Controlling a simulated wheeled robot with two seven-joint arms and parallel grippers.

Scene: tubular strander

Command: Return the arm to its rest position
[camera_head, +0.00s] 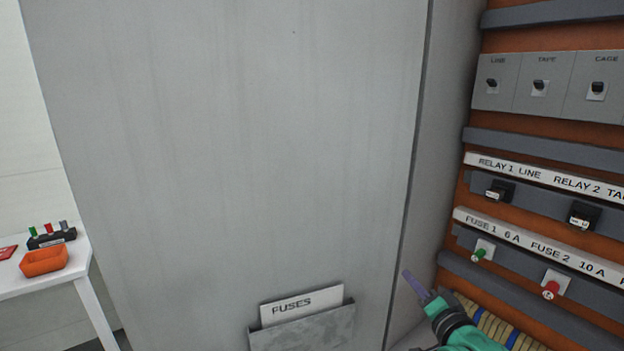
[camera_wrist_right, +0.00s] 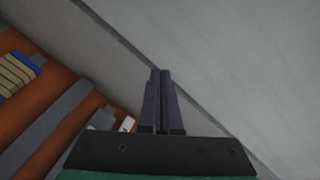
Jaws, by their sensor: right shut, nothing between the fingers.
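My right gripper (camera_head: 415,285) shows at the lower right of the head view, in front of the gap between the grey cabinet door (camera_head: 225,150) and the open cabinet. Its purple fingers are shut with nothing between them. In the right wrist view the closed fingers (camera_wrist_right: 159,85) point up the picture, with the grey sheet metal behind them and the cabinet's orange back panel (camera_wrist_right: 40,55) to the left. No contact with the door or panel can be made out. My left gripper is not in view.
Switches (camera_head: 540,86), relays (camera_head: 584,214) and fuses (camera_head: 551,288) line the cabinet at right. A pocket (camera_head: 303,333) on the door holds a FUSES card (camera_head: 300,304). A white table (camera_head: 75,272) at far left carries an orange bin (camera_head: 44,261) and a fuse rack (camera_head: 52,238).

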